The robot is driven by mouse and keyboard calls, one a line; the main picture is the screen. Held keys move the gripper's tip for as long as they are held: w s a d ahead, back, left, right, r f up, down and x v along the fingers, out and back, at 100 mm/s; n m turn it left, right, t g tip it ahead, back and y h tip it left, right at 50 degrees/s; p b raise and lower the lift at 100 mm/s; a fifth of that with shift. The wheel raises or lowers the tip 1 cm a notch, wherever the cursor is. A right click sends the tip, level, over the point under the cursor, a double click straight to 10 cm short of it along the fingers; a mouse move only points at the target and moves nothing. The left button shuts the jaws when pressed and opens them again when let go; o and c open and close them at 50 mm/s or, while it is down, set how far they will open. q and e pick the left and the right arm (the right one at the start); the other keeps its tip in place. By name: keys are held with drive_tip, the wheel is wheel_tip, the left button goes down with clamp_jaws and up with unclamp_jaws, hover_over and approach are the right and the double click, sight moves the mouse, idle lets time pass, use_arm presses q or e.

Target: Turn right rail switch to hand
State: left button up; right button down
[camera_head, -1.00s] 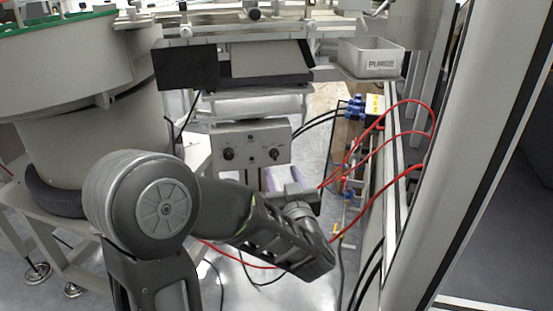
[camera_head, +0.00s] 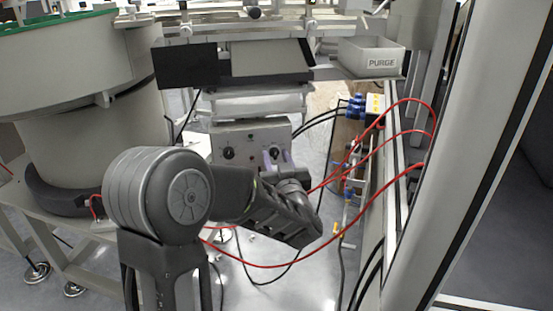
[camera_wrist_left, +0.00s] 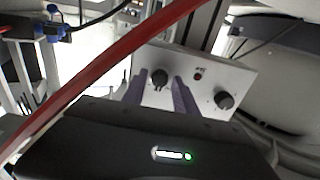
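A light grey control box (camera_head: 250,137) on the feeder stand carries two black rotary switches. The left switch (camera_head: 229,152) is uncovered. The right switch (camera_head: 274,153) shows between the purple fingers of my left gripper (camera_head: 276,157). In the left wrist view the same right switch (camera_wrist_left: 160,78) lies between the open fingertips (camera_wrist_left: 159,76), with a gap on each side. I cannot tell how deep the fingers reach around it. The other switch (camera_wrist_left: 224,99) is to the right in that view, past a small red button (camera_wrist_left: 197,76). My right gripper is not in view.
Red hoses (camera_head: 330,250) loop close by my left wrist, and one crosses the left wrist view (camera_wrist_left: 95,75). Blue-fitted valves (camera_head: 357,108) and a frame post stand to the right. A PURGE bin (camera_head: 370,60) is above right. A large bowl feeder (camera_head: 60,70) stands left.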

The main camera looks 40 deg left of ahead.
use_arm(q)
clamp_jaws()
